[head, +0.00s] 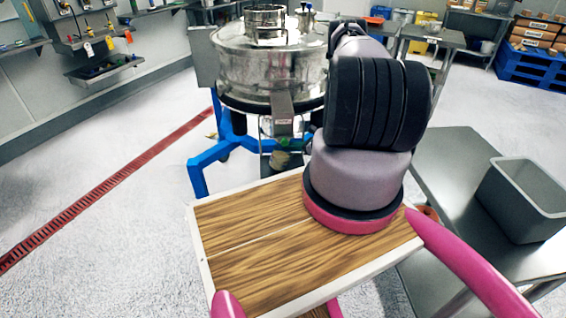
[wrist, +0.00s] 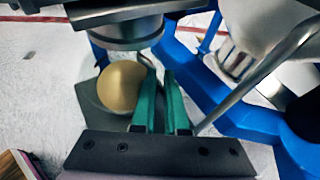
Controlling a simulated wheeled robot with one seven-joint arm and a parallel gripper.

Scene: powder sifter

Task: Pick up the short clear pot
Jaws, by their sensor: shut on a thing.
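The short clear pot shows in the wrist view as a round, pale yellow-filled shape (wrist: 122,87) just left of the fingertips. It stands above or on a dark grey plate under the steel outlet. The exact contact is hidden by the fingers. In the head view only a bit of green finger (head: 294,144) shows.
The steel sifter (head: 262,65) stands behind on a blue frame (head: 208,160). A bent steel rod (wrist: 262,70) passes close to the right of the fingers. A steel table (head: 452,160) with a grey bin (head: 530,205) stands at the right. The floor at left is clear.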

